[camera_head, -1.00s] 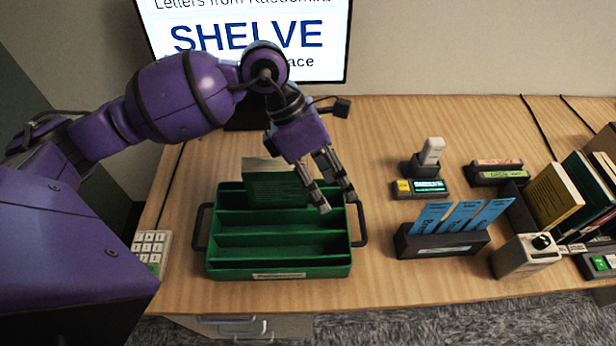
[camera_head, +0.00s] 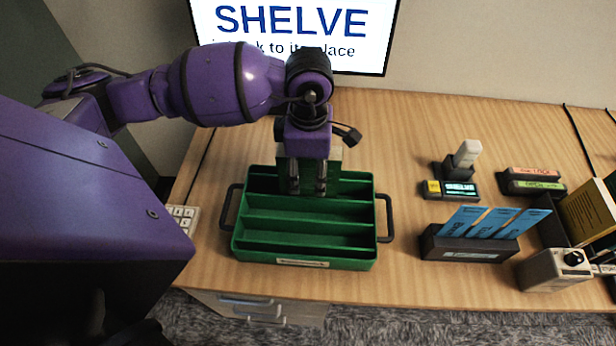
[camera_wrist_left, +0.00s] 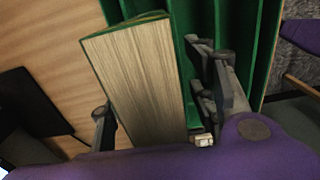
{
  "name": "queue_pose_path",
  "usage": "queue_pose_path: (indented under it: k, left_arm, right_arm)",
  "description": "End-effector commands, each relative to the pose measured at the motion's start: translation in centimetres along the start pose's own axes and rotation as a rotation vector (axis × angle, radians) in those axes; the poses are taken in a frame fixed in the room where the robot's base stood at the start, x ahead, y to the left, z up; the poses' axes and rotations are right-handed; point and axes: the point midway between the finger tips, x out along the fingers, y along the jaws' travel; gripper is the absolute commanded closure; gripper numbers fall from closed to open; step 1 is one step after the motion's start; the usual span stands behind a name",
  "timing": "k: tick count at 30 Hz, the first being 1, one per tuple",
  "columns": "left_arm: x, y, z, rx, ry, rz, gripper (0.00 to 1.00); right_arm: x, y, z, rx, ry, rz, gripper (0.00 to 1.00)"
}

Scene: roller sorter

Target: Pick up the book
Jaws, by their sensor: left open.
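The book (camera_wrist_left: 138,80) has a green cover and pale page edges and stands in the rear slot of the green tray (camera_head: 306,264). In the head view most of it is hidden behind my left gripper (camera_head: 307,188), with a pale strip of the book (camera_head: 334,156) showing beside the wrist. In the left wrist view the gripper (camera_wrist_left: 160,110) is open, with one finger on either side of the book. I cannot tell whether either finger touches it. My right gripper is out of view.
The tray has black side handles (camera_head: 384,218). A white keypad (camera_head: 183,219) is left of it. To the right stand a dark holder with blue cards (camera_head: 468,246), a grey box with a knob (camera_head: 556,270) and a yellow book (camera_head: 588,212). A screen (camera_head: 365,35) is behind.

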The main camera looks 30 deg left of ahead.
Motion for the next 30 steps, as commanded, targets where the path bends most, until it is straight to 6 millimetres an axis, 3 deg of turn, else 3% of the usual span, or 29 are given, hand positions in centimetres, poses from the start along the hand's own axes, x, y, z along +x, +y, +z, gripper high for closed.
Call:
queue_pose_path:
  k: [5,12,24,30]
  left_arm:
    - [1.9,0.0,0.1,0.0,-0.002,0.0,0.48]
    - [2.0,0.0,0.1,0.001,-0.002,0.0,0.48]
    - [2.0,0.0,0.1,0.001,-0.003,0.0,1.0]
    - [1.9,0.1,0.1,0.001,-0.004,0.002,1.0]
  right_arm:
    - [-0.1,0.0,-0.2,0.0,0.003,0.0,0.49]
    - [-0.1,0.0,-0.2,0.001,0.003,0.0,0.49]
    - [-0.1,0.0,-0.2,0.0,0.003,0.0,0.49]
    - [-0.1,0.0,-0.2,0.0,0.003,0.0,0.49]
